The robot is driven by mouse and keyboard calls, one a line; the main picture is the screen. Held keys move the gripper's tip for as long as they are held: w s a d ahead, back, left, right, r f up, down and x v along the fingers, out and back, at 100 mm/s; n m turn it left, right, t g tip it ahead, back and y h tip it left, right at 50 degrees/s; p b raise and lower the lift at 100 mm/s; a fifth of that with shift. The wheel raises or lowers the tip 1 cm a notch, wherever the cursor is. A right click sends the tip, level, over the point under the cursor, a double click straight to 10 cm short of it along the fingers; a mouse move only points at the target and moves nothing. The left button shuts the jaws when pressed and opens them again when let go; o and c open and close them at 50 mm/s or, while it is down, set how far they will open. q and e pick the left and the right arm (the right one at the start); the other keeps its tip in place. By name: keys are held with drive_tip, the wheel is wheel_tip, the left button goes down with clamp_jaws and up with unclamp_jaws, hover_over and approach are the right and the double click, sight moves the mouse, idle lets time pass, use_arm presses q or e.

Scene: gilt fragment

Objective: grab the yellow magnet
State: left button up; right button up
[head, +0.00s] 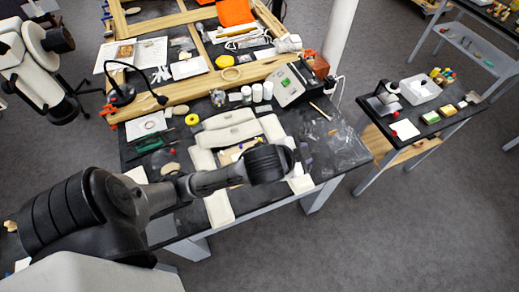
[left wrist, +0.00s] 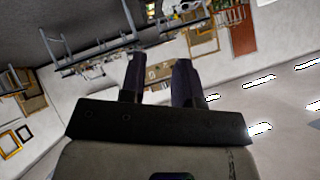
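I cannot tell for sure which thing is the yellow magnet. A small round yellow piece (head: 192,119) lies on the black worktable, left of the pale padded blocks (head: 228,132). Small yellow pieces (head: 448,110) also show on the side table at the right. My left arm reaches in from the lower left over the front of the worktable, and its wrist covers part of the pale blocks. In the left wrist view my left gripper (left wrist: 160,72) has its two dark fingers apart with nothing seen between them. My right gripper is not in view.
A wooden frame (head: 180,93) lies across the back of the worktable. A black lamp (head: 122,95) stands at its left. A grey device (head: 290,84) stands near the white column (head: 341,35).

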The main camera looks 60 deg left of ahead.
use_arm(q)
drive_tip(key=w+a+r+m+t+y+b, duration=0.1)
drive_tip(key=w+a+r+m+t+b, duration=0.4)
drive_tip(key=w+a+m+t+b, duration=0.35)
drive_tip(key=w+a+r+m+t+y+b, duration=0.1)
drive_tip(key=w+a+r+m+t+b, duration=0.45)
drive_tip(key=w+a, duration=0.5)
drive_tip(key=m+g+h+b, duration=0.1)
drive_tip(key=m+g+h, duration=0.3)
drive_tip(key=m+g, duration=1.6)
hover_over(259, 139)
drive_tip(key=f+n+g, duration=0.1)
drive_tip(key=f, duration=1.2)
drive_tip(key=f+n+g, duration=0.1)
drive_tip(key=f+g, duration=0.1)
drive_tip(key=f, duration=1.1)
drive_tip(key=f+n+g, duration=0.1)
drive_tip(key=f+n, duration=0.1)
drive_tip(key=f, duration=1.2)
drive_tip(key=shift+w+f, duration=0.1)
drive_tip(key=shift+w, duration=0.1)
drive_tip(key=shift+s+f, duration=0.15)
drive_tip(key=shift+f, duration=2.5)
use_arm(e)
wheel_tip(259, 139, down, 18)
